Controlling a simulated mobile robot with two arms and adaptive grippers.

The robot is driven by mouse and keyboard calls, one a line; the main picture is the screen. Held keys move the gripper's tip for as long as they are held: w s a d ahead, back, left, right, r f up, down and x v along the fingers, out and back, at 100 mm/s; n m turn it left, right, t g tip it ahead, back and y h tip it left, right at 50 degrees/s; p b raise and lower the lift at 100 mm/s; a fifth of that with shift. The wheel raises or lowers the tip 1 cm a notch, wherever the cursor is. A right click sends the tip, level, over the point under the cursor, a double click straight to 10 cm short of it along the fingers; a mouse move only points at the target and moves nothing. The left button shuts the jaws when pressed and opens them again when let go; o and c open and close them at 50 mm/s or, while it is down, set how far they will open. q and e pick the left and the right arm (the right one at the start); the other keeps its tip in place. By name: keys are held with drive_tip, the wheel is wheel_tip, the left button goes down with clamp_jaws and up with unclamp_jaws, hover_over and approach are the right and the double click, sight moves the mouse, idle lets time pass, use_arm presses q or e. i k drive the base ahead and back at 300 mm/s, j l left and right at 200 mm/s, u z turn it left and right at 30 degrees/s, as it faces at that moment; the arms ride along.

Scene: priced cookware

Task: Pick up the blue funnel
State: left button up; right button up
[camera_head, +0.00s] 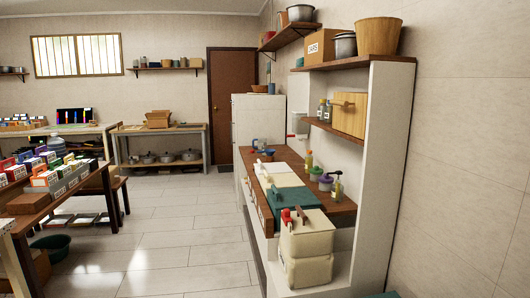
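A small blue item (268,152) lies at the far part of the wooden counter (312,181) on the right. It may be the blue funnel, but it is too small to tell its shape. Neither of my grippers is in view.
White and teal containers (285,178) line the counter's front, with two cream jugs (307,233) stacked at its near end. Bottles (337,188) stand by the wall. A dark table (88,185) with several small boxes is at left. The tiled floor (185,243) between is clear.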

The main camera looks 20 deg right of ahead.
sight(269, 152)
drive_tip(key=i, duration=4.55)
drive_tip(key=i+z, duration=0.25)
drive_tip(key=i, duration=0.25)
drive_tip(key=i+j+z, duration=0.25)
drive_tip(key=i, duration=0.2)
drive_tip(key=i+j+z, duration=0.3)
drive_tip(key=i, duration=0.15)
drive_tip(key=i+j+z, duration=0.25)
drive_tip(key=i, duration=0.2)
